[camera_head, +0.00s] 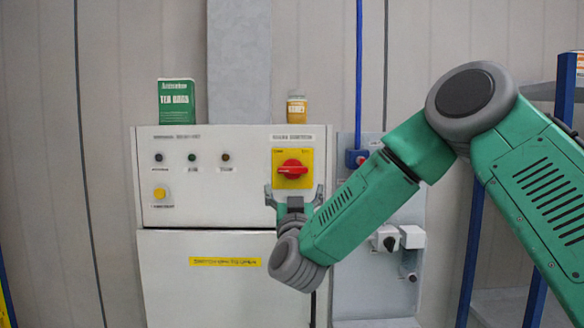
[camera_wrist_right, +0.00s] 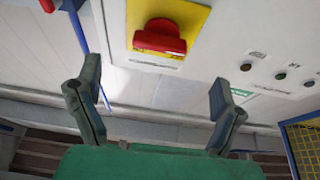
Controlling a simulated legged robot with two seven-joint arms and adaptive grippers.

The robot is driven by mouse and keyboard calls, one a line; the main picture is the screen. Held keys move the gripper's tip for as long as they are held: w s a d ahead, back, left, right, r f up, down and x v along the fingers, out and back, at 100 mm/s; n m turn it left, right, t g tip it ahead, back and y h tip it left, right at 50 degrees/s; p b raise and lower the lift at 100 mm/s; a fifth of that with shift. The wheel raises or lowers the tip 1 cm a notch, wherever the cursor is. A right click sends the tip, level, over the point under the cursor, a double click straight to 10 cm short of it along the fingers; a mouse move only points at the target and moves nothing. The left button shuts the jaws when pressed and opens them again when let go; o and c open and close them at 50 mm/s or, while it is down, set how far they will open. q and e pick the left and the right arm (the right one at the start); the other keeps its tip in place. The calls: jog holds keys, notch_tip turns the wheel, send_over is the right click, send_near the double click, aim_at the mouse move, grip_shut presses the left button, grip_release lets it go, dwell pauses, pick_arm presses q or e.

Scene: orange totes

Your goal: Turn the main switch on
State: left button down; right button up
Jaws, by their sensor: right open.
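The main switch is a red rotary handle (camera_head: 292,169) on a yellow square plate (camera_head: 307,157), on the upper right of a white control cabinet. The handle lies roughly horizontal in the head view. In the right wrist view the red handle (camera_wrist_right: 160,38) and its yellow plate (camera_wrist_right: 196,14) are at the top, beyond the fingers. My right gripper (camera_head: 295,190) is just below the handle in the head view, with fingers spread and pointing up. In the right wrist view the open right gripper (camera_wrist_right: 153,85) has nothing between its fingers. My left gripper is out of view.
The white cabinet (camera_head: 222,270) has small buttons, a yellow button (camera_head: 160,193) and a yellow label strip. A green box (camera_head: 176,101) and an orange-labelled container (camera_head: 297,107) stand on top. A grey panel with switch boxes (camera_head: 412,237) is at right. Blue posts stand farther right.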

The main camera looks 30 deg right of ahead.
aim_at(293, 172)
jog(key=p+x, duration=0.2)
jog(key=x, duration=0.7)
jog(key=shift+w+d+r, duration=0.1)
jog(key=shift+w+d, duration=0.05)
jog(key=shift+c, duration=1.3)
jog(key=c, duration=0.9)
